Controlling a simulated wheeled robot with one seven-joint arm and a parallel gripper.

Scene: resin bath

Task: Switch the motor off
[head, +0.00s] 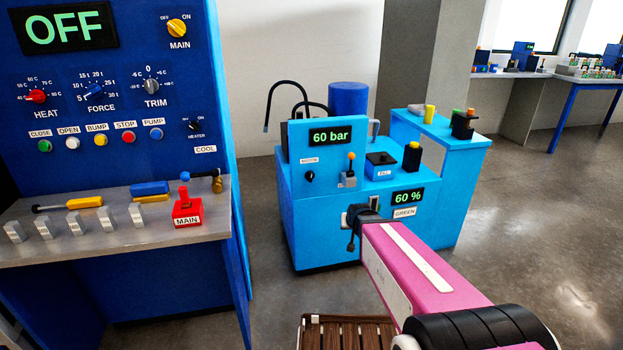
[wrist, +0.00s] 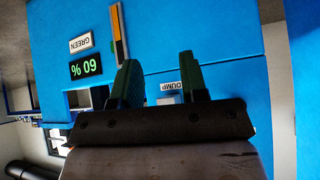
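The light blue unit (head: 300,215) stands at the centre of the head view. Its upright panel has a small black knob (head: 310,176) under a small label (head: 309,160), which seems to read MOTOR but is too small to be sure. The knob's pointer setting is not clear. A display (head: 330,136) beside it reads 60 bar. My gripper (head: 354,220) is at the unit's lower front, below and right of the knob. In the wrist view its two green fingers (wrist: 160,62) stand apart with nothing between them. The knob does not show there.
A lever with an orange tip (head: 351,165) stands right of the knob. The lower front has a 60 % display (head: 408,197) and a GREEN label (head: 405,212). A dark blue console (head: 130,65) reading OFF stands left. A wooden slatted thing (head: 350,332) is below my arm. Open floor lies right.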

